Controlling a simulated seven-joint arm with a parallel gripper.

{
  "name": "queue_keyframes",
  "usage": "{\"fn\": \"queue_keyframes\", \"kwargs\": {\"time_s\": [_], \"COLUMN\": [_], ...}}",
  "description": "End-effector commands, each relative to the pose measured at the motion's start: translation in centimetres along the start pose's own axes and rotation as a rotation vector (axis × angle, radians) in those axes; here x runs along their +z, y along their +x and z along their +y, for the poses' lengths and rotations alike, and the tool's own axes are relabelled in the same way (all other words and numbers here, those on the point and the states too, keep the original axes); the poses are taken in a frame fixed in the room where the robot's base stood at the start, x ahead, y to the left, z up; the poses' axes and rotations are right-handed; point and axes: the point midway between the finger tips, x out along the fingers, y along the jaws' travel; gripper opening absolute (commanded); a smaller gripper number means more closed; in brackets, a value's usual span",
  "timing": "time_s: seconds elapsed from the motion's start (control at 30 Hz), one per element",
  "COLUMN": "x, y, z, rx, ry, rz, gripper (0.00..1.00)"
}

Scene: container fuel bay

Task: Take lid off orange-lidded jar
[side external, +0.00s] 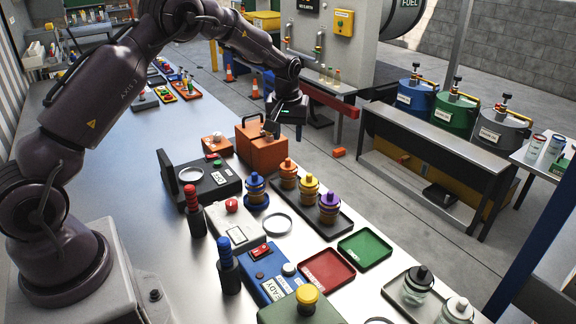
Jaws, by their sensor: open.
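The orange-lidded jar (288,174) stands upright at the far left end of a dark tray (327,236). Its lid is on, and its body is banded in amber and dark tones. A yellow-lidded jar (308,191) and a purple-lidded jar (329,208) stand beside it in a row on the same tray. My gripper (271,127) points down above the orange case (262,150), behind the jar and higher than its lid. It is open and touches no jar; its fingers are small and dark here.
A red tray (327,272) and a green tray (365,250) lie nearer. Control boxes and upright red and blue handles crowd the front left. The bench (110,165) is clear towards the left.

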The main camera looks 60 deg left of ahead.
Motion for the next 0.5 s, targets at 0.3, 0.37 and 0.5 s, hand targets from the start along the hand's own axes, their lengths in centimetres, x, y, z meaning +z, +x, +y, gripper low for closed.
{"fn": "queue_keyframes", "kwargs": {"time_s": [0.3, 0.37, 0.5], "x": [0.0, 0.0, -0.1], "y": [3.5, 4.1, 6.3], "z": [0.0, -0.1, -0.3], "rx": [0.000, -0.001, -0.001], "ry": [0.002, 0.002, 0.002], "rz": [0.000, -0.001, -0.002], "gripper": [0.46, 0.46, 0.46]}}
